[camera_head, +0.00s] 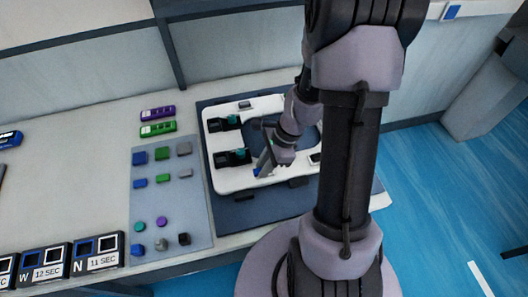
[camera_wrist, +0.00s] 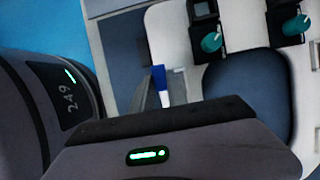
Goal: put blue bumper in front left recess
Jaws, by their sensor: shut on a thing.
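My gripper (camera_head: 263,171) is at the near edge of the white toilet seat (camera_head: 222,182), shut on the small blue bumper (camera_head: 257,171). In the wrist view the blue bumper (camera_wrist: 158,79) shows beside a pale finger, partly hidden by my gripper's dark body. It is close to the seat's rim; I cannot tell whether it touches.
Two black hinges with teal knobs (camera_head: 230,122) (camera_head: 236,157) sit on the seat's left side. A grey board (camera_head: 170,215) to the left bears several blue, green, grey and purple pieces. Purple (camera_head: 158,113) and green (camera_head: 158,129) devices lie behind it. My arm hides the seat's right part.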

